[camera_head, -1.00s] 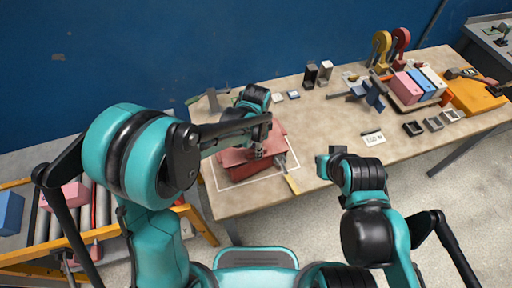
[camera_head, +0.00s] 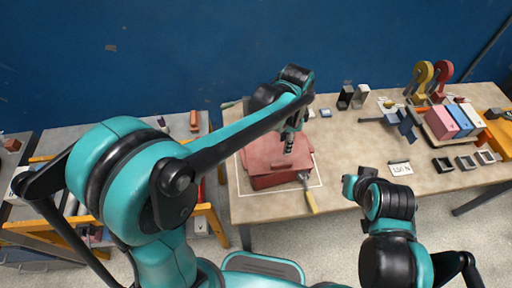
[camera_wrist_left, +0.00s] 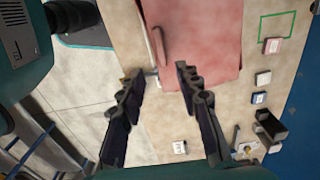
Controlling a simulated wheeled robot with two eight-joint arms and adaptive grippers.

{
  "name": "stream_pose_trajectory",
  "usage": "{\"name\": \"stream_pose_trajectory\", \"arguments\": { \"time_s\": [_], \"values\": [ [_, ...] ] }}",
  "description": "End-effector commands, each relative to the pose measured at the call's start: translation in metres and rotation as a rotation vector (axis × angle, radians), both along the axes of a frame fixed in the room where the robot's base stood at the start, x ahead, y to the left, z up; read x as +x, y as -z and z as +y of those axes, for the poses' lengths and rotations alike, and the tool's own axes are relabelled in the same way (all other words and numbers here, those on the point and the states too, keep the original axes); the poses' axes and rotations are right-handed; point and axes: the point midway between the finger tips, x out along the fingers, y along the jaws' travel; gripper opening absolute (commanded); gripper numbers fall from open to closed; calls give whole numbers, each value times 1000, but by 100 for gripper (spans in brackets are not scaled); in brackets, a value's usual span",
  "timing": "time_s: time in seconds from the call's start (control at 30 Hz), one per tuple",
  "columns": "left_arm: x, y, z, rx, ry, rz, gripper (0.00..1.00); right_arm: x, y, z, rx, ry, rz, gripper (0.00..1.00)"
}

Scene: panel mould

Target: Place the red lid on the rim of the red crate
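The red lid (camera_head: 272,148) lies over the top of the red crate (camera_head: 275,180), on the table inside a white outline. It looks roughly flat; I cannot tell whether it sits evenly on the rim all round. In the left wrist view the lid (camera_wrist_left: 205,35) fills the top middle. My left gripper (camera_head: 289,145) is above the lid's right part. In the left wrist view its fingers (camera_wrist_left: 158,70) are spread with nothing between them. My right gripper (camera_head: 356,184) is over the table to the right of the crate, apart from it; its fingers are unclear.
A yellow-handled tool (camera_head: 310,198) lies at the crate's right front corner. A white label card (camera_head: 400,168) and several small dark trays (camera_head: 443,164) lie further right.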

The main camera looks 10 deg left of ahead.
Motion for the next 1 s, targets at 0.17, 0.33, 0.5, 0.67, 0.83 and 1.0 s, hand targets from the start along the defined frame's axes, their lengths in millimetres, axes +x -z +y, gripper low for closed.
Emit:
{"name": "stream_pose_trajectory", "arguments": {
  "time_s": [0.17, 0.33, 0.5, 0.67, 0.83, 1.0],
  "values": [
    [-5, -9, 14, -13, -71, -32, 34, 0, 0, 0, 0, 0, 0, 0],
    [-27, -34, 58, -67, -315, -139, 34, 0, 0, 0, 0, 0, 0, 0],
    [-57, -51, 105, -153, -621, -272, 34, 0, 0, 0, 0, 0, 0, 0],
    [-87, -54, 142, -247, -890, -390, 34, 0, 0, 0, 0, 0, 0, 0],
    [-111, -49, 167, -338, -1103, -484, 34, 0, 0, 0, 0, 0, 0, 0],
    [-120, -45, 177, -387, -1201, -528, 34, 0, 0, 0, 0, 0, 0, 0]
  ]
}}
